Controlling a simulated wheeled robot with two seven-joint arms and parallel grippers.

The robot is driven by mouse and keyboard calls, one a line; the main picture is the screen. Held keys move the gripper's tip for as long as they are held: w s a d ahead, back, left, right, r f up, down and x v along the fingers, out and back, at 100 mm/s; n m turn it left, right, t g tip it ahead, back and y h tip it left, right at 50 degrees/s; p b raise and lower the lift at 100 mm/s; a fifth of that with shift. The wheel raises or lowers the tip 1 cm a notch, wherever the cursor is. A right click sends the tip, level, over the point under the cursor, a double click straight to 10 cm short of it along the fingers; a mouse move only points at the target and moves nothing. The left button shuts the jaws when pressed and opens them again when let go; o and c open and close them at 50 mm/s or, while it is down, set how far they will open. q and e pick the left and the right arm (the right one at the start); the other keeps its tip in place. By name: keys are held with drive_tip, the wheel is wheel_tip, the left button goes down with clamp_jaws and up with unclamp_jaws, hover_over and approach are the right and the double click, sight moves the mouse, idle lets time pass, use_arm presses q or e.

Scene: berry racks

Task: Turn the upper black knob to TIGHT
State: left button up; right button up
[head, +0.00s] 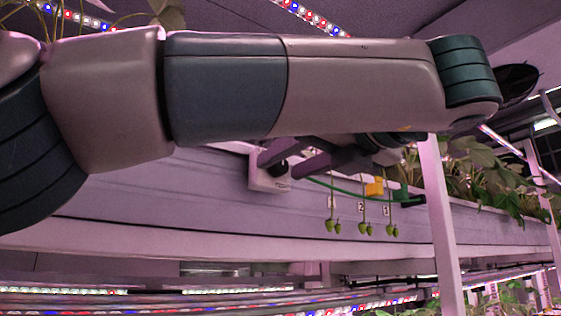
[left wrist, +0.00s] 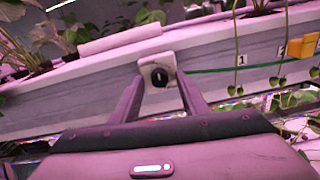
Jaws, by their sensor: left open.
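The black knob (head: 280,169) sits on a white plate (head: 266,183) on the front face of the long trough. In the left wrist view the knob (left wrist: 159,77) shows a short pale, roughly upright mark. Lettering on the plate is too small to read. My left gripper (head: 291,160) is open, its two fingers reaching toward the plate, one on each side of the knob. Whether they touch the knob I cannot tell. Only one knob of this kind shows. My right gripper is not in view.
A green line (head: 335,190) runs from the plate side past a yellow block (head: 375,187) to a black fitting (head: 408,197). Small green berries (head: 364,229) hang below numbered tags. A white post (head: 440,225) stands at right. My left arm covers the upper view.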

use_arm(q)
drive_tip(key=shift+c, duration=0.6)
clamp_jaws()
